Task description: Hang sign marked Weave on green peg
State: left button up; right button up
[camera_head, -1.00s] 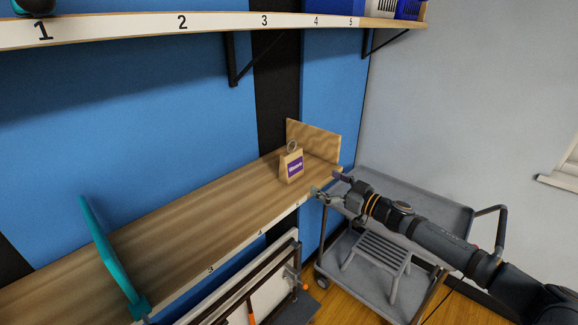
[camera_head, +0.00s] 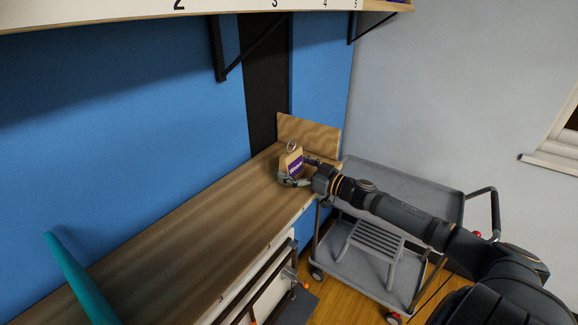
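A small wooden sign (camera_head: 291,162) with a purple label and a metal ring on top stands at the far right end of the wooden shelf. The label's word is too small to read. My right gripper (camera_head: 294,173) reaches in from the right at the sign. Its fingers are spread, one at the sign's lower left and one at its right side, with the sign between them. I cannot tell whether they touch it. My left gripper is not in view. I see no green peg.
The wooden shelf (camera_head: 190,235) is bare left of the sign, up to a teal upright (camera_head: 78,277). A wooden end panel (camera_head: 308,133) stands behind the sign. A grey cart (camera_head: 430,190) is at the right. A dark-framed rack (camera_head: 262,285) is below the shelf edge.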

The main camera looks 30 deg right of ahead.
aim_at(295, 160)
jog(key=shift+s, duration=0.1)
jog(key=shift+c, duration=2.3)
jog(key=shift+a, duration=0.1)
jog(key=shift+c, duration=1.3)
jog(key=shift+w, duration=0.2)
jog(key=shift+c, duration=0.2)
jog(key=shift+r+p, duration=0.35)
jog(key=shift+r, duration=0.05)
jog(key=shift+r+p, duration=0.55)
jog(key=shift+r, duration=0.05)
jog(key=shift+r+p, duration=0.5)
jog(key=shift+r, duration=0.1)
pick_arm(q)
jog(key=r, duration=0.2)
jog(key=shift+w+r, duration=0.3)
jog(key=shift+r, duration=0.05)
pick_arm(e)
jog(key=shift+f, duration=0.1)
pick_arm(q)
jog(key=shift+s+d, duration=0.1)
